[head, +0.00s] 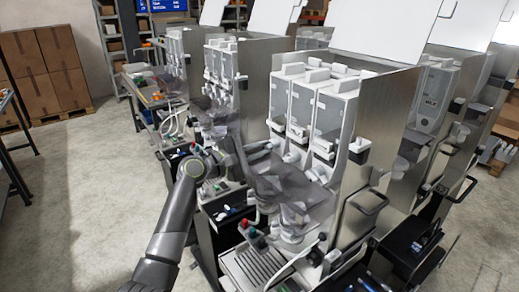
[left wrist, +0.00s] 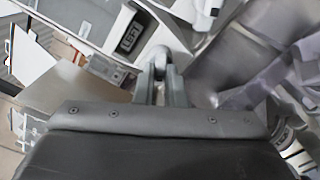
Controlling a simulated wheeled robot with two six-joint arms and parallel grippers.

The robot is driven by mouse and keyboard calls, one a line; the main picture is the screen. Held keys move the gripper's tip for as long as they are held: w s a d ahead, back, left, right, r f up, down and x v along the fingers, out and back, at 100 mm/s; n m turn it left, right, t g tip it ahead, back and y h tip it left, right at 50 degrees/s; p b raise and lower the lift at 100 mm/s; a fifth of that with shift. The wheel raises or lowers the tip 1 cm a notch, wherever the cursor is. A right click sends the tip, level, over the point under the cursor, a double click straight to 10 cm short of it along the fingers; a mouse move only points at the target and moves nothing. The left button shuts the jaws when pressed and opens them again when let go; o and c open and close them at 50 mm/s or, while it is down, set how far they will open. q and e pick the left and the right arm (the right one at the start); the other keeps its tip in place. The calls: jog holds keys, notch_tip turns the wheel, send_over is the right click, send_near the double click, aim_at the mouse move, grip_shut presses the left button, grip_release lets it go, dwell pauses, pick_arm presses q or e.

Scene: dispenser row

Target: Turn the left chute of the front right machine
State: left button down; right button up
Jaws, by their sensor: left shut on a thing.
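The front right machine (head: 372,110) is the nearest steel dispenser, with several clear-fronted white hoppers. My left arm reaches in from the lower left, and my left gripper (head: 264,148) is at the left side of this machine's hopper outlets. My right gripper is not in view.
Translucent grey guards (head: 290,188) and a drip tray (head: 250,265) are below the hoppers. Similar machines (head: 222,65) stand behind. A black side tray (head: 412,245) is at the right. Open floor (head: 80,215) lies at the left, with cardboard boxes (head: 40,60) beyond.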

pick_arm(q)
jog(key=c, duration=1.5)
grip_release()
jog(key=shift+s+a+f, duration=0.1)
jog(key=shift+s+a, duration=0.15)
jog(key=shift+a, duration=0.15)
jog(key=shift+b+v, duration=3.3)
jog(key=shift+v, duration=4.95)
